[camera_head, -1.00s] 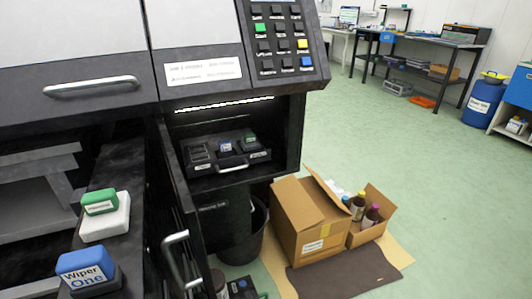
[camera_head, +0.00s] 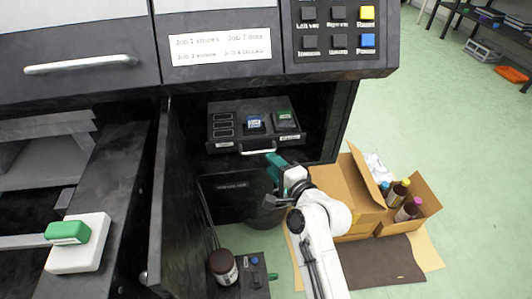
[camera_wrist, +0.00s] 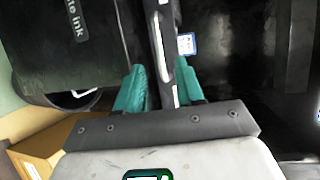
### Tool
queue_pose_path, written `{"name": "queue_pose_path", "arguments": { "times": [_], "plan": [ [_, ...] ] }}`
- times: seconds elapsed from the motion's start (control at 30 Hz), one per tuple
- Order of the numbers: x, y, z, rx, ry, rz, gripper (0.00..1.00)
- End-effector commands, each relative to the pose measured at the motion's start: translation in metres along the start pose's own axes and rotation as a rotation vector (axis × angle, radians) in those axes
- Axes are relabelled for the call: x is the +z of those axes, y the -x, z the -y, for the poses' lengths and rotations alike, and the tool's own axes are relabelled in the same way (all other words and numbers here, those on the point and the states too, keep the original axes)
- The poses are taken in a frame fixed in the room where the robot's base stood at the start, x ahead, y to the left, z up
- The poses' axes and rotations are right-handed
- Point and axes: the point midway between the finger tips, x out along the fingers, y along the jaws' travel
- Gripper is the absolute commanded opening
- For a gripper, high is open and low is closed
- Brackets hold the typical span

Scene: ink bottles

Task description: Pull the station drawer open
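The station drawer (camera_head: 228,139) is a black tray in the recess under the control panel. It holds a blue-capped block, a green-capped block and empty slots. Its pale bar handle (camera_head: 250,151) is on the front. My gripper (camera_head: 277,163) is at the right end of this handle, with teal fingers pointing at it. In the wrist view, my gripper (camera_wrist: 161,72) has its fingers apart, on either side of the bar handle (camera_wrist: 159,40), with small gaps seeming to show. The drawer front is dark in the wrist view, and the exact finger contact is hidden.
An open black door (camera_head: 178,185) stands left of the recess. A waste-ink panel (camera_wrist: 65,45) lies below the drawer. A brown bottle (camera_head: 223,267) stands on a low dark box. Cardboard boxes (camera_head: 350,190) with bottles stand on the floor at right. Green floor beyond is open.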

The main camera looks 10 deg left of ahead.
Motion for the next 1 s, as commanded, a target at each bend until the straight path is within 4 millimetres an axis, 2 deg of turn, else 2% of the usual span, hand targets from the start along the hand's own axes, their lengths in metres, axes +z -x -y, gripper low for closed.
{"name": "queue_pose_path", "arguments": {
  "times": [0.03,0.2,0.4,0.8,1.0],
  "plan": [
    [0.0,-0.012,-0.002,0.0,0.001,0.002,0.37],
    [0.0,-0.042,-0.002,0.001,0.002,0.001,0.37],
    [0.0,-0.063,-0.002,0.002,0.002,0.0,0.37],
    [0.0,-0.07,0.0,0.001,0.002,-0.001,0.37],
    [0.0,-0.07,-0.001,0.002,0.003,-0.001,0.2]
  ]
}}
